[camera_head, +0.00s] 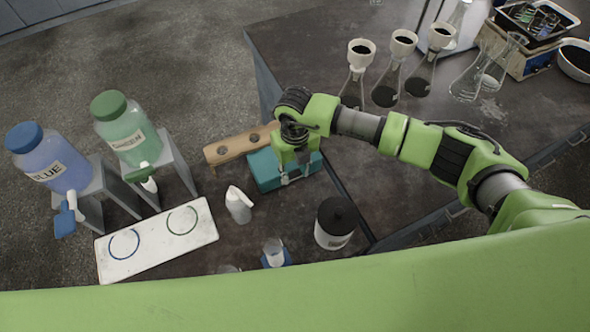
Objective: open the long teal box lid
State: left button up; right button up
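The long teal box (264,170) lies near the table's left edge, its lid looking shut. My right gripper (294,177) points down over the right part of the box. Its two fingertips look apart, with teal showing between them. The gripper hides part of the box's top, and I cannot tell whether the fingers touch the lid. My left gripper is not in view.
A wooden rack (240,147) stands just behind the box. A white squeeze bottle (238,204) and a black-lidded jar (336,222) are in front. Flasks with funnels (388,80) stand behind my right arm. Blue (48,160) and green (126,130) bottles are at left.

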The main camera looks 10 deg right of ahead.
aim_at(292, 169)
grip_shut()
jog(key=shift+w+r+b, duration=0.1)
jog(key=shift+r+b, duration=0.05)
jog(key=shift+b, duration=0.15)
jog(key=shift+w+a+r+g+b, duration=0.1)
jog(key=shift+w+r+g+b, duration=0.2)
jog(key=shift+r+g+b, duration=0.45)
jog(key=r, duration=0.1)
jog(key=w+r+b, duration=0.1)
jog(key=r+b, duration=0.1)
jog(key=shift+w+a, duration=0.2)
jog(key=shift+w, duration=0.05)
jog(key=shift+w+a+r+b, duration=0.15)
jog(key=shift+w+r+b, duration=0.2)
jog(key=shift+r+b, duration=0.25)
jog(key=shift+w+a+r+b, duration=0.15)
jog(key=shift+w+r+b, duration=0.2)
jog(key=shift+r+b, duration=0.15)
jog(key=shift+r, duration=0.1)
